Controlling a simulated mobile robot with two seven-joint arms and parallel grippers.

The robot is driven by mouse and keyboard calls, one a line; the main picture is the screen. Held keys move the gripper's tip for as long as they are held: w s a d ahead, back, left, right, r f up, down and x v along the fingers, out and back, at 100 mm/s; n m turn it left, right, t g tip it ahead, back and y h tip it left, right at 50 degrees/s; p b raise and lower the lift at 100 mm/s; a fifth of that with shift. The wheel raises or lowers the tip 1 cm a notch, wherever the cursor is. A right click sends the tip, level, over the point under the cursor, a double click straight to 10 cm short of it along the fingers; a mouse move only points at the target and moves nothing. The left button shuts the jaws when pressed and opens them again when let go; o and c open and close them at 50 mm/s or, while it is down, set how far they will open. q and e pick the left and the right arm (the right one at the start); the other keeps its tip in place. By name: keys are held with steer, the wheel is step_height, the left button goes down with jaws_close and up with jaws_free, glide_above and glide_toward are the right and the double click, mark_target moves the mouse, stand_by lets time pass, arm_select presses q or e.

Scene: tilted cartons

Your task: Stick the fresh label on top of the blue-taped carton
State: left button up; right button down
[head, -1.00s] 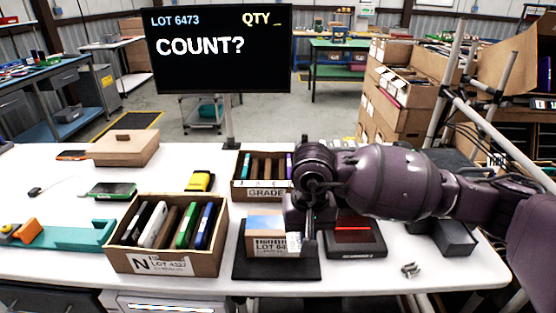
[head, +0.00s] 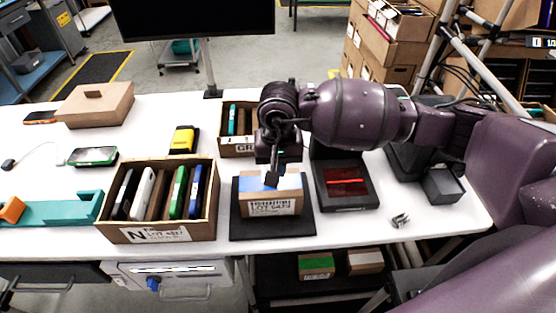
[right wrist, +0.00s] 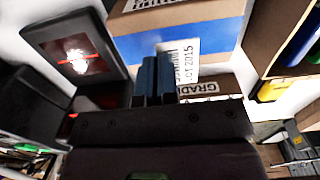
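The blue-taped carton (head: 272,207) stands on a black pad (head: 240,227), its printed lot label facing me. It also shows in the right wrist view (right wrist: 215,40), with blue tape across its top. My right gripper (head: 271,180) is over the carton's top, pointing down. In the right wrist view its dark fingers (right wrist: 157,78) are close together. The fresh label (right wrist: 187,64), white with black print, is at the fingertips, partly hidden by them, over the tape. I cannot tell whether it touches the carton. My left gripper is not in view.
An open carton of upright devices (head: 158,234) stands left of the pad. A smaller open carton (head: 238,148) is behind. A black device with a red line (head: 345,187) lies right. Small metal pieces (head: 400,220) lie near the front edge. The far-left table has some free room.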

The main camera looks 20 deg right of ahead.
steer(key=shift+f+b, duration=0.45)
steer(key=shift+f, duration=1.3)
steer(key=shift+f+b, duration=0.25)
steer(key=shift+b, duration=0.05)
steer(key=c, duration=1.8)
jaws_free()
steer(key=o, duration=0.5)
steer(key=shift+c, duration=0.2)
steer(key=shift+o, duration=0.3)
steer(key=shift+r, duration=0.1)
